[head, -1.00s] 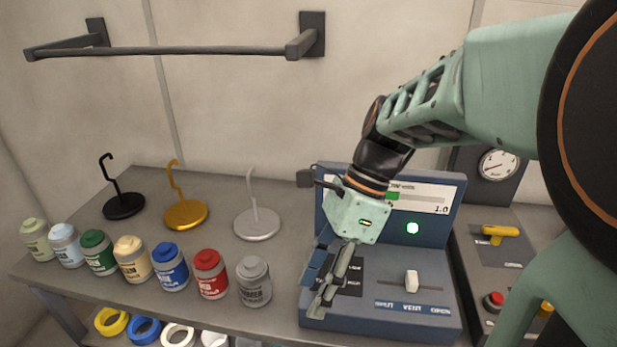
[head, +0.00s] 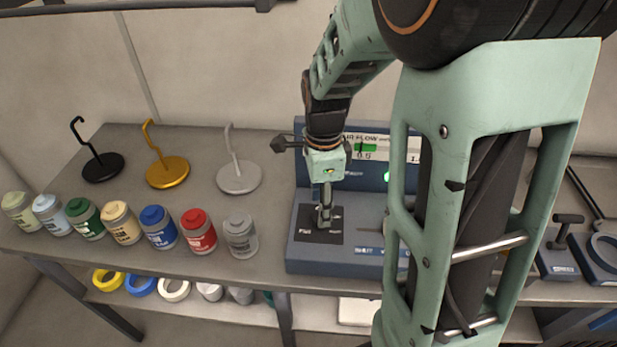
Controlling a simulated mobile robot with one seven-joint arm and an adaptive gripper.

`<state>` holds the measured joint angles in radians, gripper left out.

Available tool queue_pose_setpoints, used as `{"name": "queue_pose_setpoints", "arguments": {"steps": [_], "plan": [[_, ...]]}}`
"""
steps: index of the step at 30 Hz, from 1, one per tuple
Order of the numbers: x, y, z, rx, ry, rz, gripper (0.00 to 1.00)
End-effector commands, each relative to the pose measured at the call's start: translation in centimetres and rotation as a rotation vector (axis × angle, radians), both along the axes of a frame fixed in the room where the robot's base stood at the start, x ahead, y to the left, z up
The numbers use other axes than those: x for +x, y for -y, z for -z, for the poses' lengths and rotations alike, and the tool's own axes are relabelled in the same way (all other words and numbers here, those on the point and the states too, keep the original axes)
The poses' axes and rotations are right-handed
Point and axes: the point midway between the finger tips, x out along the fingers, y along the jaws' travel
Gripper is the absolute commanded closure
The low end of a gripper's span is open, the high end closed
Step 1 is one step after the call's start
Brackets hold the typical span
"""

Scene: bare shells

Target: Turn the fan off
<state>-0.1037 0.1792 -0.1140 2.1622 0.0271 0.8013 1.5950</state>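The blue control console (head: 310,255) stands on the bench, with an "AIR FLOW" display (head: 365,147) on its upright back panel. My gripper (head: 324,222) points down over the black switch plate (head: 308,236) at the console's left. Its fingers hide the switch there, so I cannot tell whether they touch it or how far apart they are. The slider labelled "SHUT" is mostly hidden behind my arm. No fan itself is recognisable.
Several paint jars (head: 160,228) line the bench front left of the console. Black, gold and silver hook stands (head: 239,176) stand behind them. My arm covers much of the right side. A small black-handled device (head: 562,245) sits at the far right.

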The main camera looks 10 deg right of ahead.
Motion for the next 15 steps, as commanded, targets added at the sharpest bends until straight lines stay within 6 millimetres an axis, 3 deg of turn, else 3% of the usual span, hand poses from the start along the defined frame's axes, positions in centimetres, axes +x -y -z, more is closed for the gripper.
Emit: {"name": "queue_pose_setpoints", "arguments": {"steps": [6,15], "plan": [[-0.1,0.0,2.7,0.000,-0.003,0.001,0.53],[0.0,0.0,3.2,0.001,0.000,0.001,0.53]]}}
